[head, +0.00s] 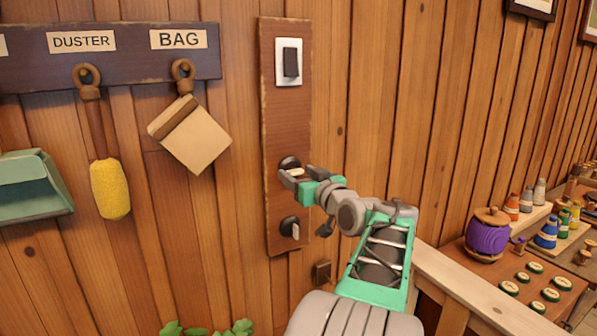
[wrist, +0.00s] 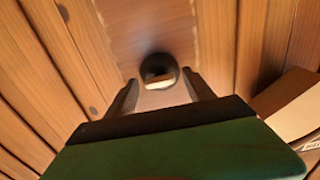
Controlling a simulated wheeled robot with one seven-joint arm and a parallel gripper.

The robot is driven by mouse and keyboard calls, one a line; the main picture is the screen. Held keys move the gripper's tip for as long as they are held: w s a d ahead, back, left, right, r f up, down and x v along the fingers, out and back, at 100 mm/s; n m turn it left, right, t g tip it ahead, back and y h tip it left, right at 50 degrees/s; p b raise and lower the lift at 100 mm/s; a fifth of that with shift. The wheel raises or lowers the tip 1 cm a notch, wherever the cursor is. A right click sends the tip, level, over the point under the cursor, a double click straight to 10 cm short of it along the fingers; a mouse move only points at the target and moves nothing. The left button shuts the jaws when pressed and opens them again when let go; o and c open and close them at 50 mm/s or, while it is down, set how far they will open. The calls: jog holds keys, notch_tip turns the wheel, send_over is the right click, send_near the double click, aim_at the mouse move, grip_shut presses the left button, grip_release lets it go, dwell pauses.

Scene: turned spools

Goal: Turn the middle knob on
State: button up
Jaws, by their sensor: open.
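A tall brown wooden panel (head: 287,117) on the plank wall carries a rocker switch (head: 290,62) at the top and two dark round knobs below it. The middle knob (head: 289,163) is partly hidden by my gripper (head: 298,177) in the head view. The lower knob (head: 290,228) has a pale grip bar standing about upright. In the wrist view, the middle knob (wrist: 160,70) has a pale bar lying roughly across it. My gripper (wrist: 161,92) is open, its fingers either side of the knob's lower part; whether they touch it I cannot tell.
Left of the panel, a dark rack (head: 130,68) holds a yellow duster (head: 110,188) and a tan bag (head: 190,133). A green dustpan (head: 30,187) hangs further left. At right, a bench carries a purple spool (head: 487,236) and several small bottles.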

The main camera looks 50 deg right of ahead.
jog(key=shift+c, duration=0.2)
grip_shut()
dwell(0.5)
